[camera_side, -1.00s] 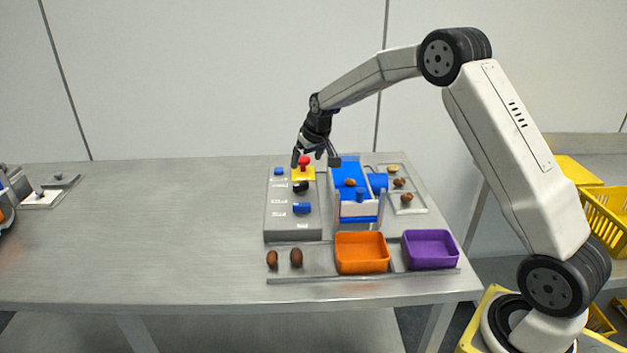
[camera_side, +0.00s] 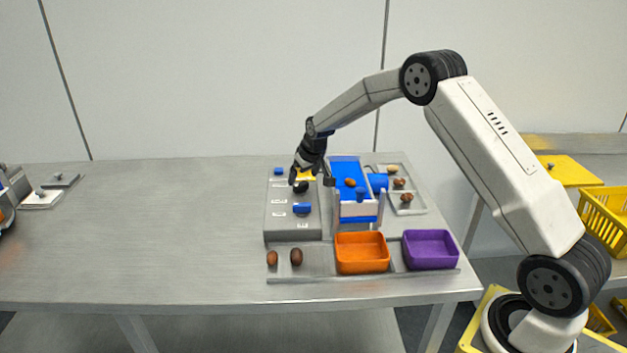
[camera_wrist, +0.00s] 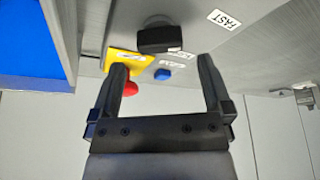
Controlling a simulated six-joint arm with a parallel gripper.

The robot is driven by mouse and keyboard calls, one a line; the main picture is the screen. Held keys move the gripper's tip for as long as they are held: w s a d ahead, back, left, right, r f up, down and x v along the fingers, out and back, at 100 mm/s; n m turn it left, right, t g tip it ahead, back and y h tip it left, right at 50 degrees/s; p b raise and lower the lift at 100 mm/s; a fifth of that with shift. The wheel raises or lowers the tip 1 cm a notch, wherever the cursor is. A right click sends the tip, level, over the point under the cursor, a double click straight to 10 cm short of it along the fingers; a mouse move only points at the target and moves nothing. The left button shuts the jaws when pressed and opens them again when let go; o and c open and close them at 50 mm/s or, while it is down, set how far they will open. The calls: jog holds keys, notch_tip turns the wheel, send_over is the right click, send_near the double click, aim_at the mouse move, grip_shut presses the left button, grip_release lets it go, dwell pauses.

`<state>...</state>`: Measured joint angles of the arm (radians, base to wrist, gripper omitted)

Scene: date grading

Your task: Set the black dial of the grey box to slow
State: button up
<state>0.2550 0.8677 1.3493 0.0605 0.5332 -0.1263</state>
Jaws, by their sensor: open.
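The grey box (camera_side: 281,218) stands on the table, with its black dial (camera_side: 300,187) near the back of the top face, just below my gripper (camera_side: 311,181). In the wrist view the dial (camera_wrist: 160,40) shows as a dark knob with a flat bar, lying just beyond the gap between the two fingertips of my open gripper (camera_wrist: 162,66). The fingers look apart from the dial. A white FAST label (camera_wrist: 222,19) is readable to the right of the dial. A smaller label beside the dial is too blurred to read, and I cannot tell which setting the dial points to.
A yellow plate (camera_wrist: 127,62) with a red button (camera_wrist: 130,88) is close to my left finger in the wrist view. A blue button (camera_wrist: 162,74) sits between the fingers. A blue conveyor (camera_side: 349,171) stands right of the box; orange (camera_side: 361,267) and purple (camera_side: 430,264) bins are in front.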

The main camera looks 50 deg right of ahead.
aim_at(301, 183)
jog(key=shift+x, duration=1.85)
jog(key=c, duration=1.2)
